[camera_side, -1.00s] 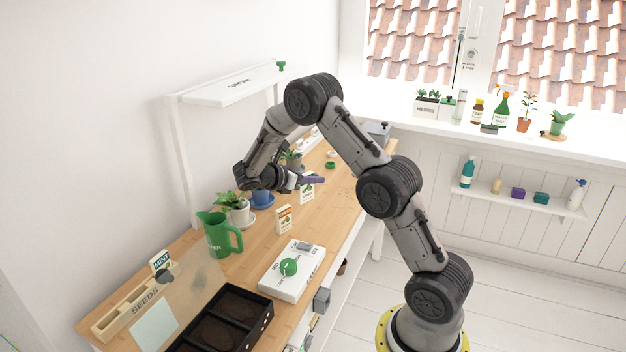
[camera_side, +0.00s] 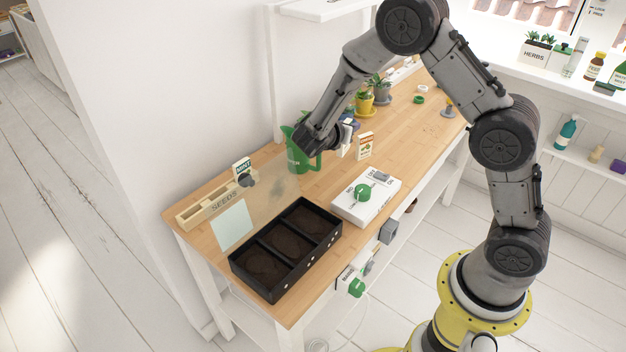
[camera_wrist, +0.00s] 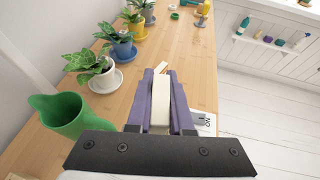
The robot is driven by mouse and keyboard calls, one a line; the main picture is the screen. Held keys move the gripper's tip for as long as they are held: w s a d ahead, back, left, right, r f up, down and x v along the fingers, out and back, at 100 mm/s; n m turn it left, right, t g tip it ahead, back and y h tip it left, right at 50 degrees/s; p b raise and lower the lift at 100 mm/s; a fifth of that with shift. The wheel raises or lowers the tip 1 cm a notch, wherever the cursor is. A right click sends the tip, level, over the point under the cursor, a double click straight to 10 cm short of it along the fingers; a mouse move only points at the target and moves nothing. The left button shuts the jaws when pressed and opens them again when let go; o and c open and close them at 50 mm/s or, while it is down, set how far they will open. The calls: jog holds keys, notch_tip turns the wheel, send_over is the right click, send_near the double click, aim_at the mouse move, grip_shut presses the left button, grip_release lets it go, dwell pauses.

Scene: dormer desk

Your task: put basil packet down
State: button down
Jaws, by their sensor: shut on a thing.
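My gripper (camera_side: 344,131) is shut on a pale packet (camera_wrist: 161,104), which I take to be the basil packet. In the wrist view its cream edge shows between the purple fingers of my gripper (camera_wrist: 161,78).
A black planter with soil (camera_side: 286,282) sits at the desk's near edge. A white box with a green knob (camera_side: 377,203) is right of it. Potted plants (camera_wrist: 90,65) line the wall side. A pale green square (camera_side: 232,225) lies beside the SEEDS box.

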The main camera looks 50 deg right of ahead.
jog(key=a+f+n+t+y, duration=0.3)
jog(key=a+f+n+t, duration=0.3)
jog(key=a, duration=0.3)
jog(key=s+d+r+m+g+h, duration=0.1)
jog(key=s+d+r+m+g, duration=0.1)
jog(key=d+m+g, duration=0.45)
jog(key=s+d+r+m+g, duration=0.2)
jog(key=d+r+g, duration=0.1)
jog(key=d, duration=0.6)
jog(key=s+d+r+m+g+h, duration=0.15)
jog(key=d+m+g, duration=0.25)
jog(key=d, duration=0.4)
jog(key=shift+g, duration=0.25)
jog(key=w+d+f, duration=0.9)
jog(key=shift+w+d+f, duration=0.1)
jog(key=shift+w+f, duration=0.15)
jog(key=shift+w, duration=0.05)
jog(key=shift+w+f, duration=0.1)
jog(key=shift+f, duration=1.45)
jog(key=shift+f, duration=0.15)
